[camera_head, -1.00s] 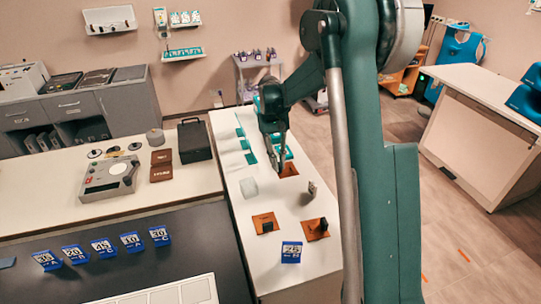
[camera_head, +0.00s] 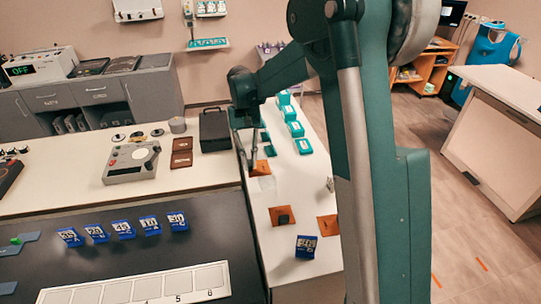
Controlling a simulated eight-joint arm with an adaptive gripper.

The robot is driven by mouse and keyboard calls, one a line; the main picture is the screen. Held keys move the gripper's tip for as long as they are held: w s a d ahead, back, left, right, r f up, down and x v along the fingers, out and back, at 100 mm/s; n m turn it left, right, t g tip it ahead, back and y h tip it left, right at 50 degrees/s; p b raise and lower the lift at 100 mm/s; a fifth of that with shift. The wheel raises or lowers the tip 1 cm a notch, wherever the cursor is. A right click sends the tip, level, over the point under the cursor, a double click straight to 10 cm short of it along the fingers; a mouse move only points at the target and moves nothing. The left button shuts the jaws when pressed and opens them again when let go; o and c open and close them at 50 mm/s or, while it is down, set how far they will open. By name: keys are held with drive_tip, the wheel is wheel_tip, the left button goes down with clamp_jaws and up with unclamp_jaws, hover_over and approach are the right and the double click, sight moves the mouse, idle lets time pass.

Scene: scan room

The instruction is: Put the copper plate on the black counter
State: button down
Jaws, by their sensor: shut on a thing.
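The copper plate (camera_head: 263,167) is a small orange-brown square held at the tips of my gripper (camera_head: 250,164). My gripper is shut on its left edge, and the plate appears above the white counter (camera_head: 300,185), near its left edge. The exact height is hard to tell. The black counter (camera_head: 215,250) fills the lower left, left of the plate and nearer the camera. Two similar copper squares lie on the white counter: one (camera_head: 291,210) with a dark block on it, the other (camera_head: 325,226) partly behind my arm.
A row of blue number tags (camera_head: 123,228) stands along the black counter's back, with a white numbered panel (camera_head: 145,289) in front. A clear block (camera_head: 267,183) is below the plate.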

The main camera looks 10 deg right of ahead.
drive_tip(key=s+a, duration=0.9)
drive_tip(key=a, duration=0.5)
drive_tip(key=s+a, duration=0.8)
drive_tip(key=a, duration=0.6)
drive_tip(key=s+a, duration=0.9)
drive_tip(key=a, duration=0.5)
wheel_tip(320, 180, down, 12)
drive_tip(key=shift+d, duration=0.1)
drive_tip(key=shift+f+b, duration=1.15)
drive_tip(key=shift+f, duration=2.1)
drive_tip(key=shift+f, duration=0.1)
drive_tip(key=c, duration=2.4)
unclamp_jaws()
